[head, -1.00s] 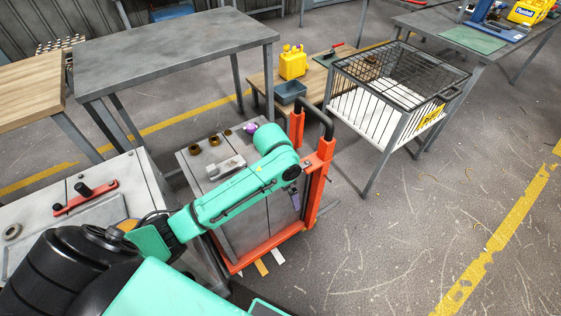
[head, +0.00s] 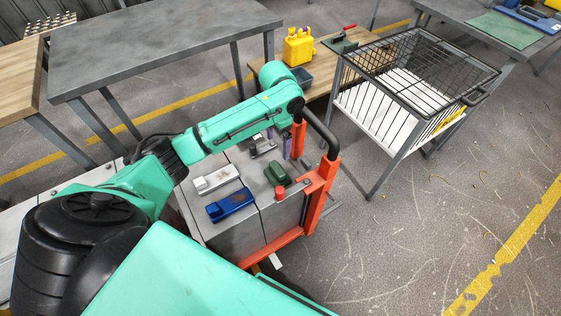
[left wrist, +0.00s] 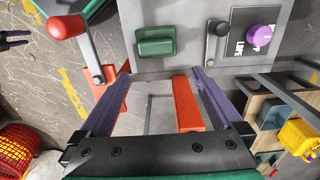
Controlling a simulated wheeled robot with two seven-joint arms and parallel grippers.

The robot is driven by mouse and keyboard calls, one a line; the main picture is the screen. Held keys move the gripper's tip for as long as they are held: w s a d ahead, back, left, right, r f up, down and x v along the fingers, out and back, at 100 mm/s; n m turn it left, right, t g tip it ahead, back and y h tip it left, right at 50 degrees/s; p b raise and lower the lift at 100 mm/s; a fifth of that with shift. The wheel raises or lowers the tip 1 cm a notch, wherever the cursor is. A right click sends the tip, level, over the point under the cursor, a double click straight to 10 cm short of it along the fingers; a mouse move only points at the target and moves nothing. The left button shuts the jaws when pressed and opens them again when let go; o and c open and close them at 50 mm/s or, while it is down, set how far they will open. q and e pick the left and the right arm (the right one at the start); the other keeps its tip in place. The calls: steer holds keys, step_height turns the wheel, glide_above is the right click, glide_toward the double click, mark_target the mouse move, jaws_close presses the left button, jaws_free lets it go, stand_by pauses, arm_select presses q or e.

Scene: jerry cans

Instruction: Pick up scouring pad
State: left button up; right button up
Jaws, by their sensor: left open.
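A dark green block (head: 278,174), which seems to be the scouring pad, lies on the grey top of a cart near its orange frame. In the left wrist view the green block (left wrist: 155,41) lies beyond the fingertips, with nothing touching it. My left gripper (left wrist: 162,76) is open, with two purple fingers spread apart and no object held. In the head view its purple fingers (head: 288,147) show partly below the teal arm, close to the cart's handle side.
The cart's orange post (left wrist: 186,103) shows between my fingers in the wrist view. A blue object (head: 231,205) and a white one (head: 216,179) lie on the cart. A wire-basket trolley (head: 410,95) stands right; a grey table (head: 160,40) stands behind. Floor at right is open.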

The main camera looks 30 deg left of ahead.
arm_select(q)
glide_above(277, 168)
steer(key=f, duration=0.5)
steer(key=shift+s+d+f, duration=0.1)
steer(key=shift+s+f, duration=0.15)
steer(key=shift+f, duration=0.15)
steer(key=f, duration=0.5)
steer(key=shift+w+f, duration=0.25)
steer(key=shift+f, duration=0.6)
steer(key=shift+c, duration=1.2)
steer(key=c, duration=0.9)
arm_select(e)
steer(key=s, duration=0.4)
steer(key=shift+d+f, duration=0.3)
steer(key=shift+d, duration=0.05)
